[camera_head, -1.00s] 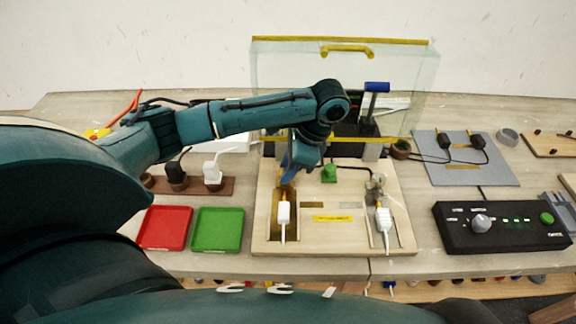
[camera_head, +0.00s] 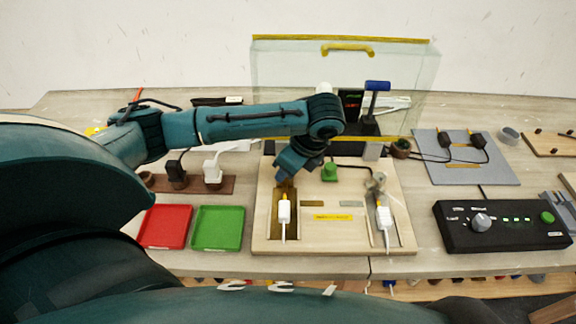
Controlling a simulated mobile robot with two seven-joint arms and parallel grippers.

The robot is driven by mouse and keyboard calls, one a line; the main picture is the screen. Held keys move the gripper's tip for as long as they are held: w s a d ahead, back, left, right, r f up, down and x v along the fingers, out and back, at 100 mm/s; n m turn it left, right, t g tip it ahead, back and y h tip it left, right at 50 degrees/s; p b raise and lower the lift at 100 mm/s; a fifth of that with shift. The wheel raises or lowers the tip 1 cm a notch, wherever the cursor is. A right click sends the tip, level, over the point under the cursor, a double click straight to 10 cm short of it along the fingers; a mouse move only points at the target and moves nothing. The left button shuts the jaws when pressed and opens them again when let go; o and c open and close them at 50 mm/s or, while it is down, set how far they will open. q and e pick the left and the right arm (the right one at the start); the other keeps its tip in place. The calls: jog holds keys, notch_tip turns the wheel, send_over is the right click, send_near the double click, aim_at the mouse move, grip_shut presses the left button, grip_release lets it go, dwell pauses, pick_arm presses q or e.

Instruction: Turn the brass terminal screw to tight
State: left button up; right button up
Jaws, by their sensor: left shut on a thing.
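The wooden wiring board (camera_head: 325,240) lies on the table with a brass-coloured recess (camera_head: 273,224) at its left. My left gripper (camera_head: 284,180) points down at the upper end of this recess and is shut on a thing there. The brass terminal screw itself is hidden by the gripper; from the matching silver-coloured screw (camera_head: 378,181) on the right side, it sits under my fingertips. A white lead end with a yellow tip (camera_head: 284,213) lies in the recess just below the gripper. My right gripper is not in view.
A second white lead end (camera_head: 384,217) lies at the board's right. A green knob (camera_head: 330,171) stands at its upper middle. Red (camera_head: 165,228) and green (camera_head: 218,229) trays are to the left, a black control box (camera_head: 500,228) to the right. A clear raised cover (camera_head: 290,70) stands behind.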

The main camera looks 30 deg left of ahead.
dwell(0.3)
pick_arm(q)
jog(key=o, duration=1)
jog(key=shift+c, duration=0.2)
jog(key=shift+r, duration=0.1)
jog(key=v, duration=1.3)
jog(key=shift+s, duration=0.1)
